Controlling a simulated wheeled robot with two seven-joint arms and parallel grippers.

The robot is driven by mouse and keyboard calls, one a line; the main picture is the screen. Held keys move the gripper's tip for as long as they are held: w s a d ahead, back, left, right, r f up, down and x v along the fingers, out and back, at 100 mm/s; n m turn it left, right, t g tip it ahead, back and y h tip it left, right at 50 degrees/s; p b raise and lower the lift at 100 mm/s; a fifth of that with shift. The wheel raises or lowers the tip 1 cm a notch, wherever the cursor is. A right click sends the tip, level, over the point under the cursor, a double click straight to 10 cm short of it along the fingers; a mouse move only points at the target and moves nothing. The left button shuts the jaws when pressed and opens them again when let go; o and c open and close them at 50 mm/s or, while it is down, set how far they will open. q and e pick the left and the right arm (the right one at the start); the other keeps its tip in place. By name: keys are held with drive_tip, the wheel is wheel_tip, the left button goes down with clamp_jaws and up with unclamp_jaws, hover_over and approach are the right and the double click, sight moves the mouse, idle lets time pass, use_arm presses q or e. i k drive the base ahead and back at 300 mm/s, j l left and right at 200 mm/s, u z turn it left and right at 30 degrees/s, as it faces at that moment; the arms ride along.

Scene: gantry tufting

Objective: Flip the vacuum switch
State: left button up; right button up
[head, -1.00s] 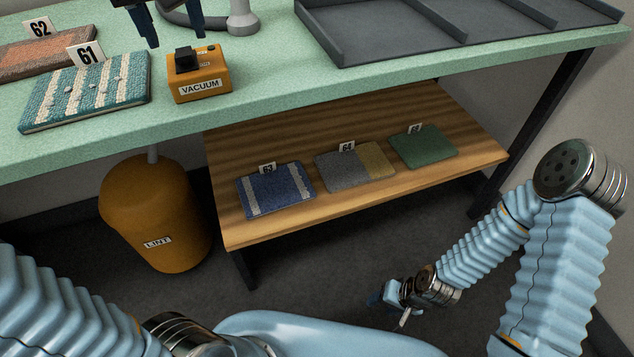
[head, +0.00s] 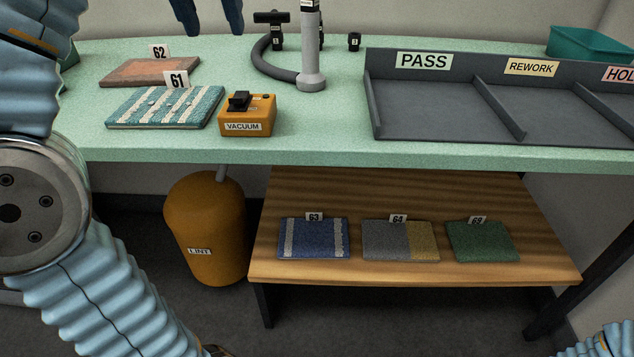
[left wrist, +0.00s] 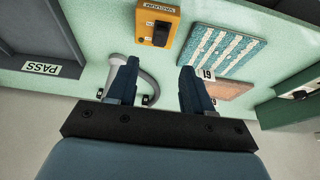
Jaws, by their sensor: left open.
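The orange vacuum box (head: 247,121) sits on the green table, with a black switch (head: 239,99) on its top and a "VACUUM" label on its front. In the left wrist view the box (left wrist: 146,30) and its black switch (left wrist: 161,33) show at the top, beyond the fingers. My left gripper (head: 207,18) is at the top of the head view, its two dark blue fingers apart and empty. In the left wrist view the open gripper (left wrist: 156,88) is above the table, apart from the box. My right gripper is out of view; only a bit of that arm shows at bottom right.
A striped sample marked 61 (head: 150,110) lies just left of the box, with sample 62 (head: 135,73) behind it. A grey post with a hose (head: 311,82) stands behind right. A grey divided tray (head: 430,108) fills the right.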

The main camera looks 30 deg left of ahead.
sight(240, 97)
drive_tip(key=k+l, duration=0.1)
drive_tip(key=k, duration=0.9)
